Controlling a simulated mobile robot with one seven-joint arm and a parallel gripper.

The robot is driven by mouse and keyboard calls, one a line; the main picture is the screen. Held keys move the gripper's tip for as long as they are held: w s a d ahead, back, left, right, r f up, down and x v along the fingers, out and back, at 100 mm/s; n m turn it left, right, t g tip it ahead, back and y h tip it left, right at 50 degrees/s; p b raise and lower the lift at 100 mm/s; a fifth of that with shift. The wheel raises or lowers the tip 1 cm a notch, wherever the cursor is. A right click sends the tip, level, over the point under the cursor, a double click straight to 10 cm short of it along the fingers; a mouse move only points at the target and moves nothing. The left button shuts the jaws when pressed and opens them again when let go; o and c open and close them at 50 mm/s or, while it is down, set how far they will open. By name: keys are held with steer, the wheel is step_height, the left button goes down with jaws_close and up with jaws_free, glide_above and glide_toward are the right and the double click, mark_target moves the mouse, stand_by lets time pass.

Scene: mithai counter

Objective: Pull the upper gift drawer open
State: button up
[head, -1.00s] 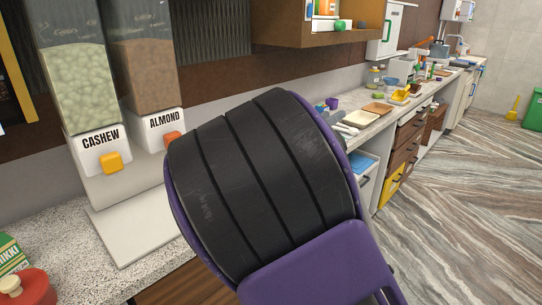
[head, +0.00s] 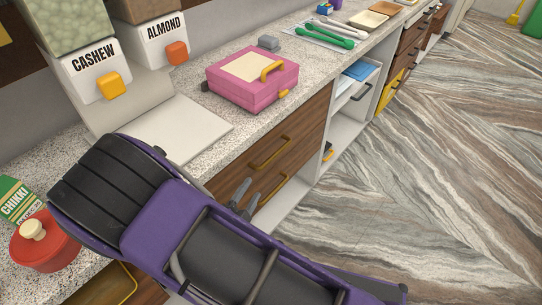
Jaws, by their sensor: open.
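A wooden drawer front with a brass handle (head: 270,153) is under the counter, below the pink box. A second brass handle (head: 272,191) sits lower, on the front beneath it. Both fronts look closed; no label shows which is the gift drawer. My gripper (head: 243,196) shows as two grey fingers beyond my purple and black arm. It is open and empty, in front of the wooden fronts and left of the handles in the picture. My arm hides the gripper's base and part of the lower fronts.
A pink box (head: 251,80) with a yellow handle stands on the counter above. A red pot (head: 45,243) and a green chikki box (head: 15,200) are at left. Cashew (head: 95,72) and almond (head: 165,42) dispensers stand behind. Open floor (head: 400,180) lies at right.

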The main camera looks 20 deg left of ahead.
mark_target(269, 162)
steer(key=b+x, duration=0.1)
steer(key=x, duration=1.5)
steer(key=shift+w, duration=0.4)
jaws_close()
stand_by(0.5)
